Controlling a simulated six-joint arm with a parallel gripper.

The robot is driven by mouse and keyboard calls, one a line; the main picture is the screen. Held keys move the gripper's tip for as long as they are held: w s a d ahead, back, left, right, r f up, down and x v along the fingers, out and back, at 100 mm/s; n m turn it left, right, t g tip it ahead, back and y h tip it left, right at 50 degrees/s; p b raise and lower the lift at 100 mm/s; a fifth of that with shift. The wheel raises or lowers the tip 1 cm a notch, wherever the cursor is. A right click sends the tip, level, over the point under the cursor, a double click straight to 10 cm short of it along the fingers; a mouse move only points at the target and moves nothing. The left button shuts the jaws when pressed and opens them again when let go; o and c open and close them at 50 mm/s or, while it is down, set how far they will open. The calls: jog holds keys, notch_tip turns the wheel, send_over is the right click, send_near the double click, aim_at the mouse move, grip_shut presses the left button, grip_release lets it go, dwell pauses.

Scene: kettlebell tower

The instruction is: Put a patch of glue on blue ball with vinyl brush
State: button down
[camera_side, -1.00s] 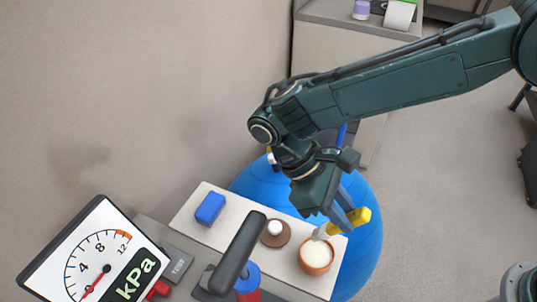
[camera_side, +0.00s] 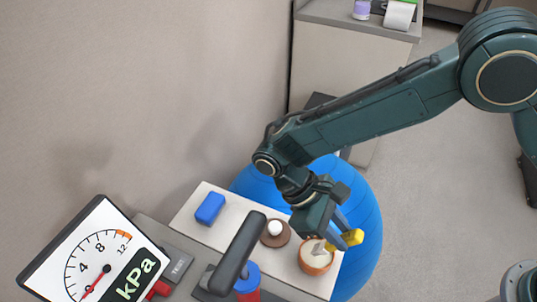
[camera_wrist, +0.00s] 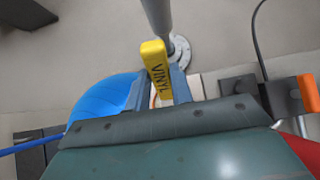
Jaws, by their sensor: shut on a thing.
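My gripper (camera_side: 342,226) is shut on the yellow-handled vinyl brush (camera_side: 352,238), whose handle reads VINYL in the wrist view (camera_wrist: 157,62). The brush head (camera_side: 319,247) is down at the orange-brown bowl (camera_side: 316,266), over or in its pale contents; I cannot tell how deep. The bowl stands on the white board's right end. The large blue ball (camera_side: 362,210) is behind and to the right of the board, partly hidden by my arm. It also shows in the wrist view (camera_wrist: 100,103), left of the brush.
The white board (camera_side: 190,217) carries a blue block (camera_side: 210,207) and a brown round base with a white knob (camera_side: 275,231). A kPa gauge (camera_side: 95,262) and a pump with a black handle (camera_side: 243,249) stand in front. Floor to the right is clear.

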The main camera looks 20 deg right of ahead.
jog(key=shift+f, duration=0.6)
dwell(0.7)
jog(key=shift+s+d, duration=0.5)
jog(key=shift+s, duration=0.05)
dwell(0.3)
jog(key=shift+r, duration=0.8)
jog(key=shift+w+a, duration=0.5)
jog(key=shift+w, duration=0.05)
